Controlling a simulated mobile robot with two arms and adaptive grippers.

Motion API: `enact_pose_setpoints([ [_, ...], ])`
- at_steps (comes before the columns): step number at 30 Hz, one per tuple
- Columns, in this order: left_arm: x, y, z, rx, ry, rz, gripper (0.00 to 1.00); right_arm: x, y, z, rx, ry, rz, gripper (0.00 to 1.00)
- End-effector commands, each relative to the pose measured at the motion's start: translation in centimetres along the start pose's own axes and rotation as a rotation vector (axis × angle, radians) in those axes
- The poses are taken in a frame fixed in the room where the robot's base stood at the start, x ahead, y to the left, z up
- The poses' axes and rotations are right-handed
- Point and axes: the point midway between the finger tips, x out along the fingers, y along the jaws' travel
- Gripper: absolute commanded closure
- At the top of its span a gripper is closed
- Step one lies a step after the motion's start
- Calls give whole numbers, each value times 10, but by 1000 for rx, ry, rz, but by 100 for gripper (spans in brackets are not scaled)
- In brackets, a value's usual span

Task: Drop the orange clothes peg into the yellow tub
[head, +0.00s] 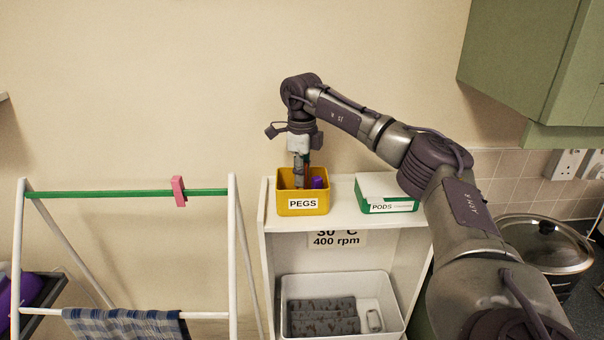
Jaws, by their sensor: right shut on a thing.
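The yellow tub (302,208), labelled PEGS, stands on the left end of a white shelf top. A purple thing (318,182) shows inside it. My right gripper (299,182) points straight down with its fingertips at or inside the tub's opening, left of the purple thing. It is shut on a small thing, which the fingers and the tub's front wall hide. I see no orange clothes peg anywhere else, so I take the held thing to be the peg, though its colour does not show. My left gripper is out of view.
A green and white PODS box (386,193) stands right of the tub. Below is a white bin (340,289) with grey patterned cloth. At left, a drying rack (110,193) carries a pink peg (179,191) and a checked cloth (122,324). A lidded pot (545,243) is at right.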

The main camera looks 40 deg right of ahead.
Motion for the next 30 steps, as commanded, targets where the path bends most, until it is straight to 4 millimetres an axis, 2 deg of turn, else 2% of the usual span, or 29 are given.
enact_pose_setpoints([
  [13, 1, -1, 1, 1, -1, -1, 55, 11, 0, 0, 1, 0, 0, 97],
  [14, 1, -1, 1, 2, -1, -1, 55, 11, 0, 0, 1, 0, 0, 77],
  [18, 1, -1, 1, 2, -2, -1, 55, 11, 0, 0, 1, 0, 0, 55],
  [26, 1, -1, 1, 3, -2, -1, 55, 11, 0, 0, 1, 0, 0, 55],
  [30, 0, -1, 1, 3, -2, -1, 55, 2, 0, 0, 1, -2, -1, 55],
])
